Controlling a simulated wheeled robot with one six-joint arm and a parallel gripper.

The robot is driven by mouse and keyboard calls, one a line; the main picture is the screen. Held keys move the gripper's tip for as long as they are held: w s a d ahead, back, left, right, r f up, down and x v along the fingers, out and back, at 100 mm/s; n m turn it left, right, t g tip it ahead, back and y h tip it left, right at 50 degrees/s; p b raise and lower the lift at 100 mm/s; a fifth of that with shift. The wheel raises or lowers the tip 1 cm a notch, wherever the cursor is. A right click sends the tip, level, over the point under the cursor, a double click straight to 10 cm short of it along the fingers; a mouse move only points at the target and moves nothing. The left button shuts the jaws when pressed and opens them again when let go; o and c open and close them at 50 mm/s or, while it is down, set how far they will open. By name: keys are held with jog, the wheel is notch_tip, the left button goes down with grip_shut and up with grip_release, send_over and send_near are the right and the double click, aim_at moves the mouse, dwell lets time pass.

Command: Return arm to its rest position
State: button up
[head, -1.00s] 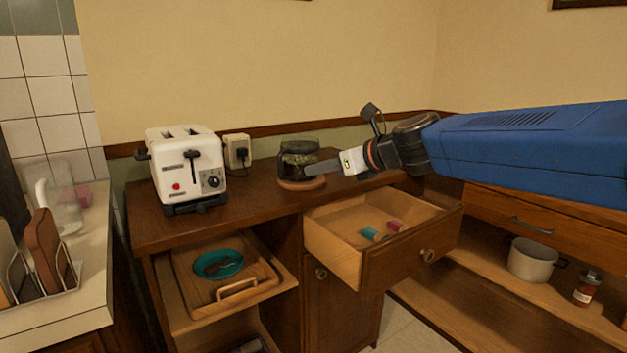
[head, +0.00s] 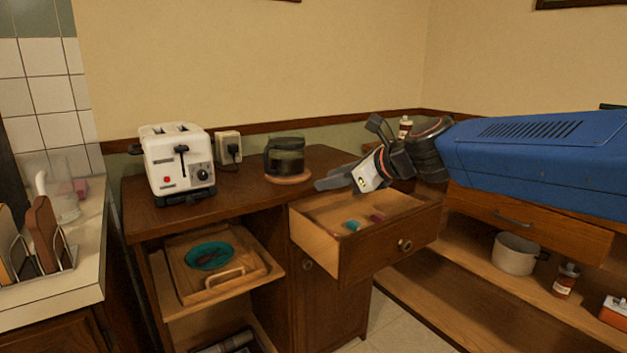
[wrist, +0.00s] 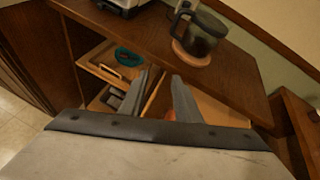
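My gripper (head: 328,184) is above the open drawer's left side and the counter edge, with its fingers pointing left in the head view. In the wrist view my gripper (wrist: 160,84) has its two grey fingers spread apart with nothing held between them. My blue arm comes in from the right. The glass coffee pot (head: 287,160) stands upright on a round brown trivet (head: 288,180), clear of the gripper. The pot also shows at the top of the wrist view (wrist: 202,34).
The wooden drawer (head: 385,252) is open, with small teal and magenta items inside. A white toaster (head: 178,165) stands at the counter's left. A pull-out tray holds a teal bowl (head: 209,256). A pot (head: 514,255) and a jar (head: 565,281) are on the right shelf.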

jog(key=s+d+f+n+g+h, duration=0.2)
jog(key=s+d+f+n+h, duration=0.2)
jog(key=s+d+f+n, duration=0.7)
jog(key=s+d+f+n+g+h, duration=0.2)
jog(key=s+d+f+n+h, duration=0.3)
jog(key=s+d+f+n, duration=0.7)
jog(key=s+d+n, duration=0.1)
jog(key=s, duration=0.5)
jog(key=shift+s+d+f, duration=0.15)
jog(key=shift+s+d, duration=0.15)
